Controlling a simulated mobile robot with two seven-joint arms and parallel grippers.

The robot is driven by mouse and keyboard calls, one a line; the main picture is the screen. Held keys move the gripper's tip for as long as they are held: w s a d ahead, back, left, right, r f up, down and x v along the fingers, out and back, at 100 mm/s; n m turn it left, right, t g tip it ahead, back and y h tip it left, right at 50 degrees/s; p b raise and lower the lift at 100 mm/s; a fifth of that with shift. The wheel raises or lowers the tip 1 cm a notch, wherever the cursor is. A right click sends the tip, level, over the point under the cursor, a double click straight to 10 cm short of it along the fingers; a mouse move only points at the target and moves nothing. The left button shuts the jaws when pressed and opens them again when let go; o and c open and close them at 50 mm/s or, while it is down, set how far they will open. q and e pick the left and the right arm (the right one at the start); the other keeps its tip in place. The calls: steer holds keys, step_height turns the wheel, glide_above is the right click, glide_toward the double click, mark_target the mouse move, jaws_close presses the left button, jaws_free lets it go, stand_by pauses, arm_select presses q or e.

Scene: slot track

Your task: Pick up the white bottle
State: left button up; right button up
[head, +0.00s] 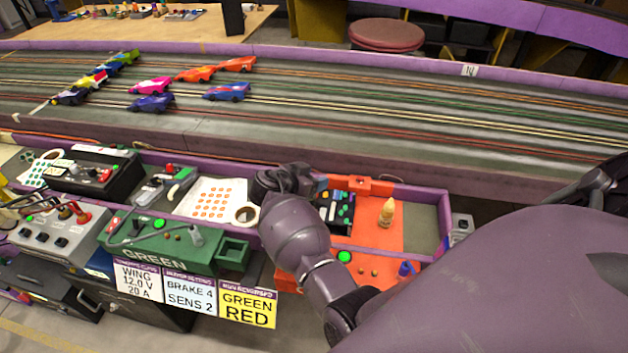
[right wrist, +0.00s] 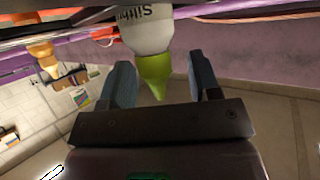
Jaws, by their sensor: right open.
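The white bottle (right wrist: 147,30) has dark lettering and a green tapered nozzle (right wrist: 155,72). It shows at the top middle of the right wrist view, with the nozzle between my open fingers and a gap on each side. My right gripper (right wrist: 160,75) is open and holds nothing. In the head view my right gripper (head: 285,180) is over the bench beside the orange tray. I cannot pick out the white bottle in the head view; my gripper and arm may hide it. My left gripper is in neither view.
An orange tray (head: 372,240) holds a yellowish bottle (head: 387,212), which also shows in the right wrist view (right wrist: 42,55). A tape roll (head: 246,215), a dotted sheet (head: 208,200) and a green box (head: 165,245) lie left of my arm. Behind runs a purple-edged track (head: 400,100) with several cars.

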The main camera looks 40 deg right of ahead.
steer(key=shift+d+f, duration=0.1)
steer(key=shift+d, duration=0.1)
jaws_close()
stand_by(0.3)
